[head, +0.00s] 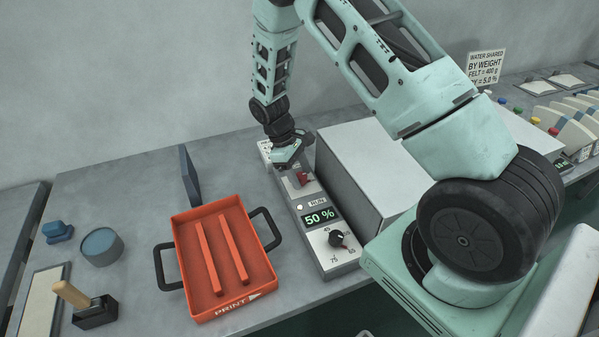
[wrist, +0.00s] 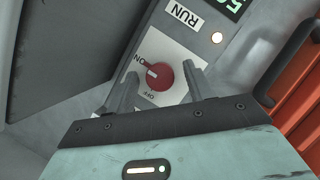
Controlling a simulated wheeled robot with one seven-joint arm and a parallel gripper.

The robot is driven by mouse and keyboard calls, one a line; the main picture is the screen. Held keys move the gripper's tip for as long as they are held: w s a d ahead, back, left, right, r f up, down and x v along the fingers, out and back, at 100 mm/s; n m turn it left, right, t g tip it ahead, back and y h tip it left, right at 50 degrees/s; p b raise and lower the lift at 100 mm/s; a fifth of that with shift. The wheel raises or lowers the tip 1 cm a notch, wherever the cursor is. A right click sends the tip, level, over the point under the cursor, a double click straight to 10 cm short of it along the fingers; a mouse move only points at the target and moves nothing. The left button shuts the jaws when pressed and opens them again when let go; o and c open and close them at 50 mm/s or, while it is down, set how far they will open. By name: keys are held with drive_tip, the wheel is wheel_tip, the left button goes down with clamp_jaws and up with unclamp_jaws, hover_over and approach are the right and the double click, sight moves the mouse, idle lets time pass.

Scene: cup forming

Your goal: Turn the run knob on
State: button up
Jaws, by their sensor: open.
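The red run knob (wrist: 159,77) sits on a white plate marked ON and OFF, under the RUN label (wrist: 184,14). Its pointer is turned toward the upper left in the wrist view, near the ON mark. My gripper (wrist: 162,72) is open, with one finger on each side of the knob; I cannot tell whether either touches it. In the head view the knob (head: 302,178) shows just beside my gripper (head: 294,169) at the far part of the control box (head: 317,253).
A small lamp (wrist: 216,37) near the RUN label looks lit. The display (head: 319,217) reads 50 %, with a black dial (head: 338,239) nearer. A large grey box (head: 365,165) stands close on the right. An orange tray (head: 183,238) stands on the left.

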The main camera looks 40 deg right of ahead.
drive_tip(key=b+v, duration=0.3)
drive_tip(key=v, duration=1.4)
drive_tip(key=shift+r, duration=0.2)
drive_tip(key=s+a+r+n+t+y, duration=0.1)
drive_tip(key=s+a+r, duration=0.1)
drive_tip(key=s+a, duration=0.5)
drive_tip(key=s+a+r+t+y, duration=0.15)
drive_tip(key=s+a, duration=0.25)
drive_tip(key=a, duration=0.5)
drive_tip(key=s+a, duration=0.2)
drive_tip(key=s, duration=0.7)
drive_tip(key=s+a+n+t, duration=0.1)
drive_tip(key=s+a, duration=0.2)
drive_tip(key=s, duration=0.7)
drive_tip(key=shift+s+a+r, duration=0.15)
drive_tip(key=shift+s+r, duration=0.1)
drive_tip(key=shift+r, duration=0.2)
